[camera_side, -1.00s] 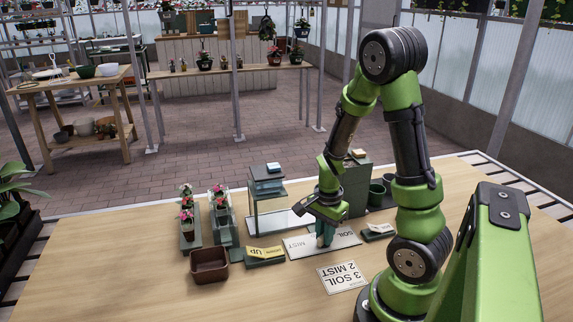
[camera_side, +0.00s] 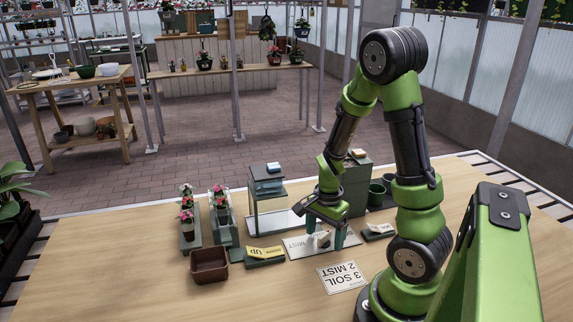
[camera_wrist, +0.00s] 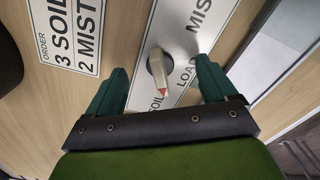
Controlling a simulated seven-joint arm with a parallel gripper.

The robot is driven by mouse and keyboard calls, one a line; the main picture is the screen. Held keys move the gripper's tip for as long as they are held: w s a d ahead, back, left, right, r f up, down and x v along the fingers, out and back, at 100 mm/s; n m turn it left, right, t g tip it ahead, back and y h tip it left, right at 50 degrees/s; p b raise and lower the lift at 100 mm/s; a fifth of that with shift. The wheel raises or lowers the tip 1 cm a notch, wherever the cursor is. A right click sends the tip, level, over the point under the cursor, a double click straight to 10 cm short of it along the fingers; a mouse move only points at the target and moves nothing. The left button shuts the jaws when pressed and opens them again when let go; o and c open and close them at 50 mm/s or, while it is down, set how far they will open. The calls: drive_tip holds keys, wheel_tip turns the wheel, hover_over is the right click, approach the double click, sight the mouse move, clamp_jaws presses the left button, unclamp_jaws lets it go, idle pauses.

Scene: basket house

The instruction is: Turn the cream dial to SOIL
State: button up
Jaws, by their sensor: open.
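The cream dial (camera_side: 323,240) stands on a white panel (camera_side: 296,247) on the table. In the wrist view the dial (camera_wrist: 157,68) has a pale pointer with a red tip, and the panel (camera_wrist: 180,30) carries the words SOIL, LOAD and MIST. The red tip points down the picture, close to the end of the word SOIL and left of LOAD; I cannot tell whether it lines up exactly. My gripper (camera_wrist: 160,69) is open, its teal fingers apart on either side of the dial. In the side view my gripper (camera_side: 325,234) is low over the panel.
An order card (camera_side: 342,276) reading 3 SOIL, 2 MIST lies in front of the panel. Left are a yellow UP label (camera_side: 265,253), a brown tray (camera_side: 209,265) and potted flowers (camera_side: 187,218). A green-grey box (camera_side: 356,188) stands behind my gripper. The front left table is clear.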

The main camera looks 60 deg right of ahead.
drive_tip(key=shift+r, duration=3.45)
drive_tip(key=shift+a+n, duration=0.1)
drive_tip(key=shift+n, duration=0.5)
drive_tip(key=w+a+r+n+t+y, duration=0.1)
drive_tip(key=a+r+n+t, duration=0.6)
drive_tip(key=a+r+n, duration=0.8)
drive_tip(key=a+r+y, duration=0.1)
drive_tip(key=a, duration=0.2)
drive_tip(key=shift+w+n, duration=0.25)
drive_tip(key=shift+n, duration=0.15)
